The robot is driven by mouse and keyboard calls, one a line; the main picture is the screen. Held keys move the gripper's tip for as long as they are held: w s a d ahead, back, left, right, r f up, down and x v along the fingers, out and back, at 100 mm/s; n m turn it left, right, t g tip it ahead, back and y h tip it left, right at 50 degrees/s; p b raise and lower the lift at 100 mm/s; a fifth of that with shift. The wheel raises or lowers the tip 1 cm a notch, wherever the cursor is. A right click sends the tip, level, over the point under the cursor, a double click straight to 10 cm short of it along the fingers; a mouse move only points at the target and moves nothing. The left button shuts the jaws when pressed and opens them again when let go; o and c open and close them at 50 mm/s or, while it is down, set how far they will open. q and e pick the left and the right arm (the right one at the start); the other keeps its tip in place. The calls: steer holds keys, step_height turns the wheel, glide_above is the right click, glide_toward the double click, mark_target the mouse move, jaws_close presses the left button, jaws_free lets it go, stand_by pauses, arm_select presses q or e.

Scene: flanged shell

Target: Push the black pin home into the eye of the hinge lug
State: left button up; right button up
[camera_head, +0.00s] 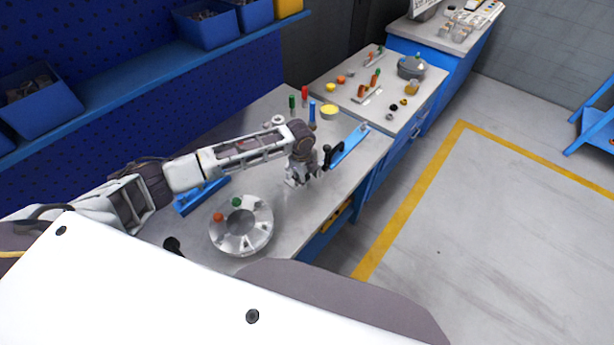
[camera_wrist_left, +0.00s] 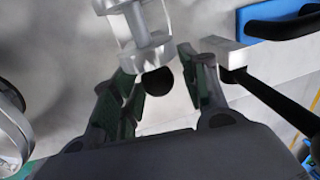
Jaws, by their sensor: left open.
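In the left wrist view, the round black end of the pin (camera_wrist_left: 157,82) shows between my left gripper's green-padded fingers. It sits against a pale metal piece (camera_wrist_left: 145,35), which looks like the hinge lug. How deep the pin is in the eye cannot be told. My left gripper (camera_head: 302,182) is open, its fingers on either side of the black end, apart from it as far as I can see. In the head view the gripper hides the lug and pin. My right gripper is out of view.
The flanged shell (camera_head: 262,232) lies on the grey bench near me. A blue bar (camera_head: 350,144) and a black handle (camera_head: 327,156) are just right of my gripper. Red, green and blue upright tools (camera_head: 312,115) stand behind. A second bench (camera_head: 350,92) holds small parts.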

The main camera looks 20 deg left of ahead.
arm_select(q)
steer(key=shift+a, duration=0.4)
steer(key=shift+w+r, duration=0.1)
steer(key=shift+r, duration=0.3)
step_height(320, 180, up, 11)
steer(key=s, duration=0.1)
steer(key=shift+s, duration=0.35)
steer(key=shift+d, duration=0.1)
stand_by(0.5)
